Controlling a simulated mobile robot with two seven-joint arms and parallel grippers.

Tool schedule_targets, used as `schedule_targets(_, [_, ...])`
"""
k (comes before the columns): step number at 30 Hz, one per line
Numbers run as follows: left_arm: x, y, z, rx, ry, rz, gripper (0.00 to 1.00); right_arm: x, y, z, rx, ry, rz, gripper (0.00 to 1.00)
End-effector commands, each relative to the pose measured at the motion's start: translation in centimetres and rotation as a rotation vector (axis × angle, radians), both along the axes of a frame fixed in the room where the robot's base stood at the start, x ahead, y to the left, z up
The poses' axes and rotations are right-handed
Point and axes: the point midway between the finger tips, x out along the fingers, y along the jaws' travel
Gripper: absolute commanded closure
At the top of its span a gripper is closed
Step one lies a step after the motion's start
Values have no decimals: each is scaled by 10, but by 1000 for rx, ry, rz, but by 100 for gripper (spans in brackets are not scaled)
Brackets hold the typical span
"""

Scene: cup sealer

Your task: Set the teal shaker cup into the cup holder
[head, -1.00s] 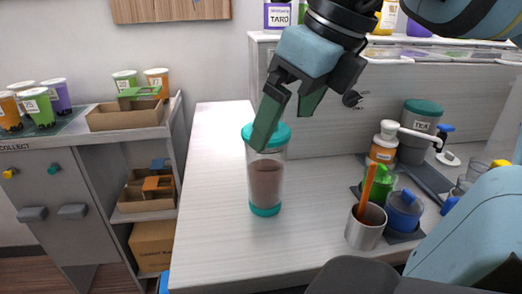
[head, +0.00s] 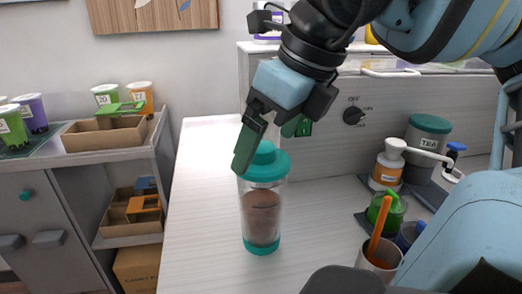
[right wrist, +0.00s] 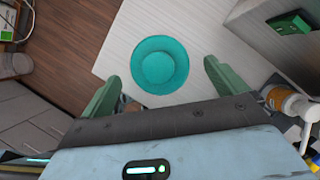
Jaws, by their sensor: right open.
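The teal shaker cup (head: 262,215) stands upright on the white counter. It has a clear body with brown contents and a teal lid and base. My right gripper (head: 268,143) is open at the height of its lid, one finger in front and to the left of it, the other partly behind it. In the right wrist view the round teal lid (right wrist: 160,65) lies between and just beyond the spread fingers (right wrist: 163,74). The fingers do not appear closed on it. I cannot make out a cup holder for certain. My left gripper is not in view.
A grey machine front with an OFF knob (head: 353,116) stands behind the cup. A pump bottle (head: 388,165), a TEA canister (head: 428,140) and a metal cup with an orange stick (head: 378,262) are at right. The counter (head: 200,200) left of the cup is clear.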

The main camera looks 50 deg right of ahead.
Motion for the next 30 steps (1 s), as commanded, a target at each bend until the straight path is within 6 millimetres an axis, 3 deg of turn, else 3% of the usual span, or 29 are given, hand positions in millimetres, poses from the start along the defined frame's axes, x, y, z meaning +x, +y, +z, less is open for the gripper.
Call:
schedule_targets(5, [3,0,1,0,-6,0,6,3,1,-5,1,0,0,2])
schedule_targets(15, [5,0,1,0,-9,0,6,20,3,-44,0,1,1,2])
schedule_targets(24, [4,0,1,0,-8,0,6,22,4,-47,1,-2,0,2])
schedule_targets(30, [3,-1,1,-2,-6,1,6,22,4,-47,0,-2,0,28])
